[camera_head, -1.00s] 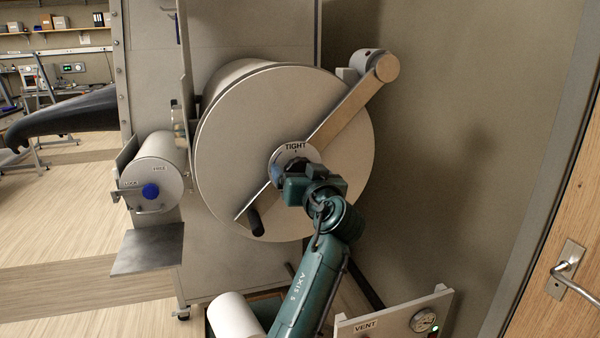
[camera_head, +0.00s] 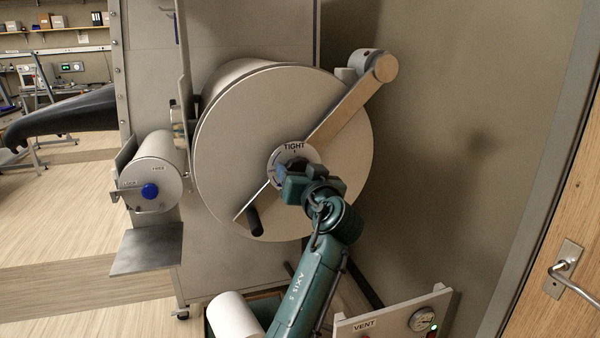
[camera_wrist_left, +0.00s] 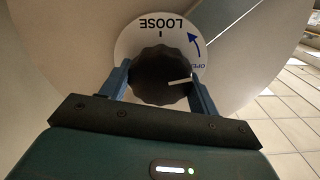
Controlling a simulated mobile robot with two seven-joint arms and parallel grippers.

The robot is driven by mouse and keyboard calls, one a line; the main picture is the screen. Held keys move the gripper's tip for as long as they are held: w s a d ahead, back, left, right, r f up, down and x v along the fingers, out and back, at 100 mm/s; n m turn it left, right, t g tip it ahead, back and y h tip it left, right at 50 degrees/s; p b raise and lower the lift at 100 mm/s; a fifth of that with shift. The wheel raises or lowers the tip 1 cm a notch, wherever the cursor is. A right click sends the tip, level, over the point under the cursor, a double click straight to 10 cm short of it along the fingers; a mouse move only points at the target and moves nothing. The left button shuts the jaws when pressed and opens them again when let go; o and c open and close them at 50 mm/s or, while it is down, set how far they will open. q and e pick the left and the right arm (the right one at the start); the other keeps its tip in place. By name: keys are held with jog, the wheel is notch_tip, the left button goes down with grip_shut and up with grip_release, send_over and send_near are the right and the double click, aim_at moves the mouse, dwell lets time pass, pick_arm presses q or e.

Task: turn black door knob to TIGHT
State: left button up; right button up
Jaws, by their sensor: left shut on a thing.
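The black door knob (camera_head: 297,164) sits at the centre of the large round grey door (camera_head: 235,130), on a white dial plate with TIGHT printed at its top. My left gripper (camera_head: 302,173) is shut on the knob and hides much of it. In the left wrist view the blue fingers stand on both sides of the ribbed knob (camera_wrist_left: 158,72). The knob's white pointer line points to the picture's right, near the tail of a blue OPEN arrow. LOOSE shows upside down above the knob there. My right gripper is not in view.
A diagonal clamp bar (camera_head: 345,112) with a black handle (camera_head: 255,220) crosses the door. A smaller port with a blue knob (camera_head: 150,190) is at left, above a metal shelf (camera_head: 147,250). A VENT panel (camera_head: 385,318) stands at lower right.

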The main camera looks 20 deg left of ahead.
pick_arm(q)
jog(key=m+p, duration=0.1)
jog(key=m, duration=0.4)
jog(key=shift+r+p, duration=0.15)
jog(key=shift+p, duration=0.2)
jog(key=m, duration=0.5)
jog(key=shift+w+d, duration=0.1)
jog(key=m, duration=0.5)
jog(key=shift+m+p, duration=0.3)
jog(key=shift+m, duration=0.1)
jog(key=m, duration=0.4)
jog(key=shift+f+m, duration=0.25)
jog(key=shift+m, duration=0.15)
jog(key=o, duration=1)
jog(key=shift+f, duration=0.1)
jog(key=b+v, duration=0.3)
jog(key=v, duration=1)
